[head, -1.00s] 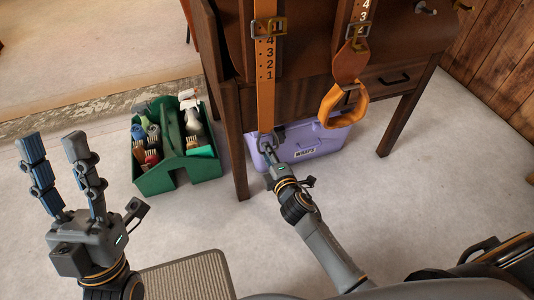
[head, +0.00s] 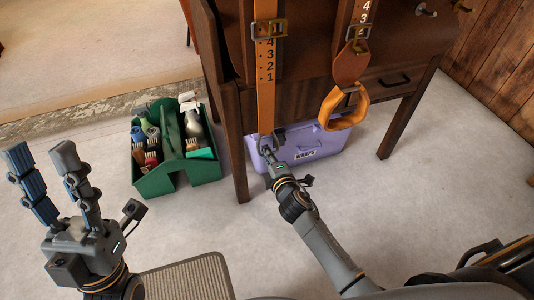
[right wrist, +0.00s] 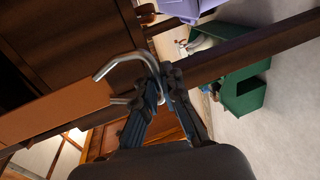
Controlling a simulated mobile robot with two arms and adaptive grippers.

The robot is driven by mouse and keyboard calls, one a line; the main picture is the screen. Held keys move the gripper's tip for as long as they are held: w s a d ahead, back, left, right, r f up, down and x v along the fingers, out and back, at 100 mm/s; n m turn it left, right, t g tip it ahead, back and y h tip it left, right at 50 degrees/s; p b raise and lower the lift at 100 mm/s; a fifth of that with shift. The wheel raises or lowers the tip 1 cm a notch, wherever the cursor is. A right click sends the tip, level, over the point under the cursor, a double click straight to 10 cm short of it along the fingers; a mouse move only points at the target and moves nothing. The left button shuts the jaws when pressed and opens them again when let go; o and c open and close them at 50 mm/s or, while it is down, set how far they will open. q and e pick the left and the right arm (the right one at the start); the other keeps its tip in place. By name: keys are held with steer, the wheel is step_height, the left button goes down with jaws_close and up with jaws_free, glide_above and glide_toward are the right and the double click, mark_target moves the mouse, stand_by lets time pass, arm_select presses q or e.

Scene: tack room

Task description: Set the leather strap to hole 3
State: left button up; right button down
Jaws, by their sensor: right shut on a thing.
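The orange-brown leather strap (head: 266,100) hangs down the front of the dark wooden stand, with printed numbers and a row of holes. Its metal buckle (head: 268,30) sits above the visible numbers 4 to 1. In the right wrist view the fingers (right wrist: 161,82) close beside a bent metal hook (right wrist: 121,63) at the end of the strap (right wrist: 58,112); the exact contact is hard to see. My left gripper (head: 42,160) is empty, its fingers apart, at far left.
A second strap with a buckle (head: 358,33) and an orange loop (head: 344,108) hangs to the right. A lilac box (head: 325,146) stands under the wooden stand (head: 240,150). A green tote (head: 165,180) with brushes and bottles stands left. Floor between is clear.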

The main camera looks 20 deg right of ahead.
steer(key=shift+r+p, duration=0.95)
arm_select(q)
steer(key=w+d+f+g+y+p, duration=0.2)
steer(key=w+f+g+y, duration=0.1)
steer(key=w+f+g, duration=0.7)
arm_select(e)
steer(key=shift+r, duration=0.7)
steer(key=shift+r+p, duration=0.4)
steer(key=shift+r, duration=0.25)
steer(key=shift+r+p, duration=0.65)
arm_select(q)
step_height(320, 180, down, 11)
steer(key=a+g+y, duration=0.2)
steer(key=g, duration=0.4)
steer(key=shift+w+y, duration=0.3)
steer(key=shift+a+r, duration=0.1)
steer(key=shift+r, duration=0.05)
arm_select(e)
steer(key=c, duration=1.5)
jaws_free()
steer(key=shift+s, duration=0.1)
